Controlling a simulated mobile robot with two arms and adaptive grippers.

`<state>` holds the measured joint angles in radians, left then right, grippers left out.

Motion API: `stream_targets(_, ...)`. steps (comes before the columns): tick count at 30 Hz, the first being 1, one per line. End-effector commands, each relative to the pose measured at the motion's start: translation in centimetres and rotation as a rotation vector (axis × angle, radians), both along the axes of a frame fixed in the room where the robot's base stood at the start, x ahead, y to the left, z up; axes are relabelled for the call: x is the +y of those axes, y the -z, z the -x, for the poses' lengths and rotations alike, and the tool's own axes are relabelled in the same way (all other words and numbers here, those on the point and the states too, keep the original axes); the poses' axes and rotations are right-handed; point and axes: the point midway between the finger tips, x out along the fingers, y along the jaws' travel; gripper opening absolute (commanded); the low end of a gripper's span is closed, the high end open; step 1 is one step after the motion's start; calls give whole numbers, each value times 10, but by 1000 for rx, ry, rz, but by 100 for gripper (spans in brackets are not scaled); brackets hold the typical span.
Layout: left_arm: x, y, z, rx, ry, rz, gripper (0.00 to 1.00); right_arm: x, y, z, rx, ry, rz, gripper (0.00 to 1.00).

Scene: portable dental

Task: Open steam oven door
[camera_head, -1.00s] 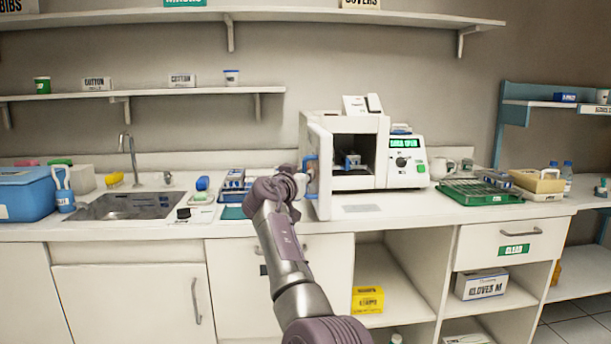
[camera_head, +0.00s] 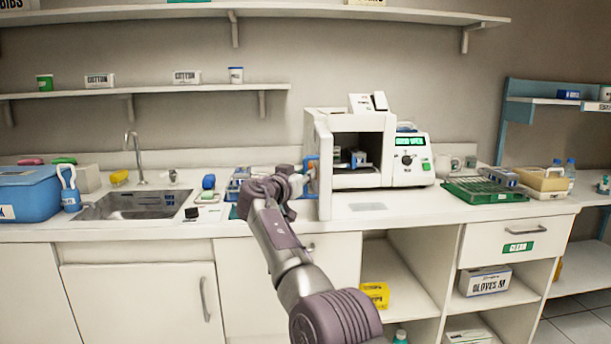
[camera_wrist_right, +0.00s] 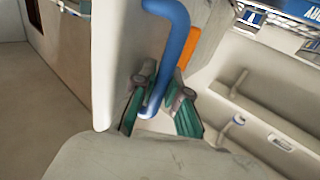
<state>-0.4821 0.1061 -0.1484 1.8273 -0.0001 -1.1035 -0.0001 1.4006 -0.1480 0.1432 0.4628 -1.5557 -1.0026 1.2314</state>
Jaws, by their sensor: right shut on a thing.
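The white steam oven (camera_head: 390,140) stands on the counter with its chamber exposed and a blue item visible inside. Its door (camera_head: 324,165) is swung wide open, seen nearly edge-on at the left of the chamber. The blue door handle (camera_head: 312,162) is on the door's left face. My right gripper (camera_head: 301,181) is at this handle, partly hidden by its own wrist. In the right wrist view, the teal fingers (camera_wrist_right: 158,112) are shut around the lower end of the blue handle (camera_wrist_right: 180,40), beside the white door panel (camera_wrist_right: 118,50). My left gripper is out of view.
A sink (camera_head: 135,205) and a blue box (camera_head: 28,190) are to the left. A green tray (camera_head: 482,192) sits right of the oven. The counter in front of the oven is clear. Shelves (camera_head: 180,90) run along the wall above.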

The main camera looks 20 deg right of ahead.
Motion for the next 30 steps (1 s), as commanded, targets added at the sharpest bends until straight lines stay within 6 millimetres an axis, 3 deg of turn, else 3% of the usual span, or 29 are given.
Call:
stream_targets(1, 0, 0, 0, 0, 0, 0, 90, 0, 2, 0, 6, 1, 1, 18)
stream_targets(5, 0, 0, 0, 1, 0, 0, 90, 0, 2, 0, 4, 0, 1, 39)
stream_targets(19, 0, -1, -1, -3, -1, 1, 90, 6, 1, 4, 2, 0, 1, 39)
stream_targets(24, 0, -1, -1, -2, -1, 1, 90, 21, 2, 16, 0, -2, -2, 39)
stream_targets(30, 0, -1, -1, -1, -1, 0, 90, 53, 2, 40, 1, -3, -2, 39)
